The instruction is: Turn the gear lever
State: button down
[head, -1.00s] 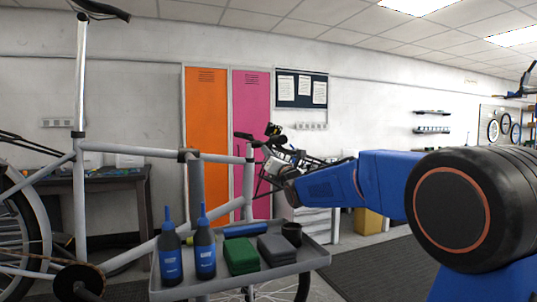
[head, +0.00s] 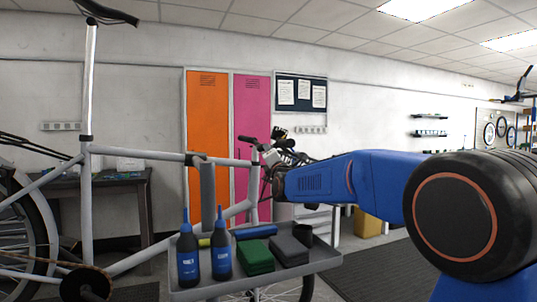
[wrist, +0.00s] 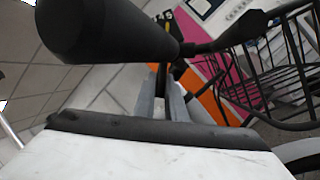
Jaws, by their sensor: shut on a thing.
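My gripper (wrist: 163,103) shows in the wrist view as two grey fingers, shut on a small dark part beneath the handlebar. This part looks like the gear lever (wrist: 161,78), though the fingers and the handlebar hide most of it. The thick black handlebar grip (wrist: 100,28) crosses the upper left of the wrist view, close in front of the camera. In the head view the end of my arm reaches the handlebar (head: 248,140) of the white bike (head: 140,150). The fingertips and lever are too small to make out there.
A grey tray (head: 325,262) with two blue-labelled bottles, a green block, a grey block and a dark cup is below my arm. A black wire basket (wrist: 265,75) is at the right in the wrist view. Orange (head: 207,130) and pink lockers stand behind.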

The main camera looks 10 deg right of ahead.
dwell(0.4)
jog(key=c, duration=1.8)
grip_release()
jog(key=v, duration=1.2)
